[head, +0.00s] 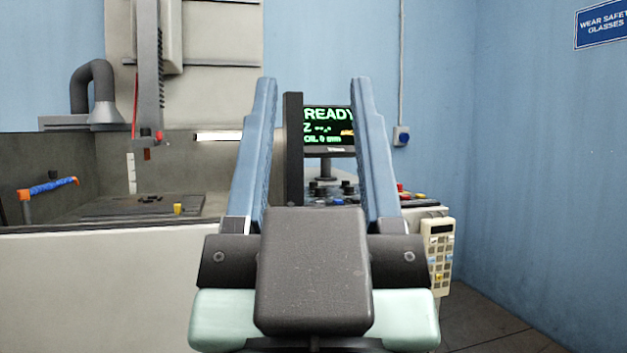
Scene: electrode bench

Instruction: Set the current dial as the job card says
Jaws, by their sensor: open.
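My gripper (314,84) is in the middle of the head view, close to the camera, with its two blue fingers raised and spread apart. Nothing is between the fingertips. Between the fingers, farther back, a control console (324,201) shows in part, with several small dark knobs (320,188) on it. I cannot tell which knob is the current dial or read any setting. My gripper hides much of the console. No job card can be made out in this view.
A screen (327,127) above the console reads READY. The machine's tank (100,250) fills the left, with a hanging head (148,70) over it. A cream handset (437,250) hangs at the console's right. Red and yellow buttons (410,194) sit nearby. Floor (490,325) is clear at lower right.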

